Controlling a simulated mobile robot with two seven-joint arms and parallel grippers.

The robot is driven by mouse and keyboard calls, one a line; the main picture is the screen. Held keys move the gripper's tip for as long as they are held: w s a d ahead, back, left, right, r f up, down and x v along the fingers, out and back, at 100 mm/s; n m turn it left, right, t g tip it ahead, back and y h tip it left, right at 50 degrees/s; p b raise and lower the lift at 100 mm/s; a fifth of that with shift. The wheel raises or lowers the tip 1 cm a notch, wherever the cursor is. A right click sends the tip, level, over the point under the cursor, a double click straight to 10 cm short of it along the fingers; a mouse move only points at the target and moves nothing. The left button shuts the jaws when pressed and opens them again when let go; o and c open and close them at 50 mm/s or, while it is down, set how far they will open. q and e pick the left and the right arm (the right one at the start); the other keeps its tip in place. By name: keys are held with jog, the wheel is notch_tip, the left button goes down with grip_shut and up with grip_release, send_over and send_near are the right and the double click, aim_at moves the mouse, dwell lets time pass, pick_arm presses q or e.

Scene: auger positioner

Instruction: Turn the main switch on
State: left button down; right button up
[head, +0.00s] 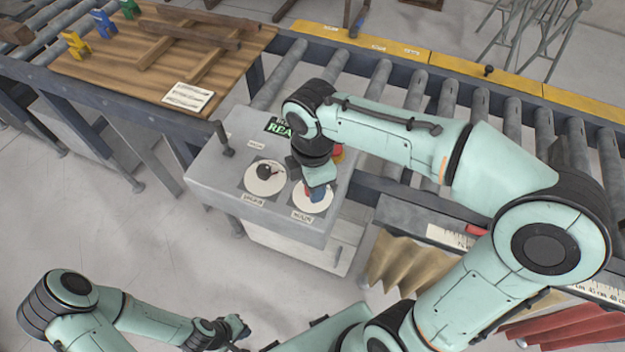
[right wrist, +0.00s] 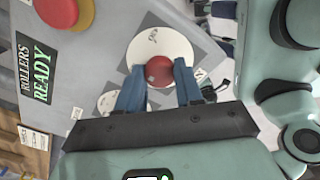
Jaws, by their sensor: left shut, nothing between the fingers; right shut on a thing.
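The main switch is a red knob (right wrist: 159,70) on a round white dial plate (right wrist: 158,43) in the right wrist view. In the head view its white dial (head: 302,203) lies at the right front of the grey control panel (head: 215,168), partly hidden by my gripper. My right gripper (head: 318,194) points down at the panel. Its blue fingers (right wrist: 157,76) are shut on the red knob, one on each side. The knob's exact pointing is hard to tell. My left gripper (head: 240,330) is shut and empty, low in the head view, away from the panel.
A dial with a black knob (head: 264,171) sits left of the main switch. A green-lettered "ROLLERS READY" sign (right wrist: 34,70) and a red button on yellow (right wrist: 65,10) are also on the panel. A roller conveyor (head: 405,88) and a wooden board (head: 130,62) lie behind.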

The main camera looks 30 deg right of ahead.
dwell(0.3)
jog(key=o, duration=1)
jog(key=shift+o, duration=0.2)
pick_arm(q)
jog(key=w+r+p, duration=0.2)
jog(key=w+r, duration=0.1)
jog(key=shift+w, duration=0.1)
pick_arm(e)
notch_tip(320, 180, up, 14)
jog(key=shift+f, duration=0.25)
pick_arm(q)
jog(key=shift+f, duration=0.1)
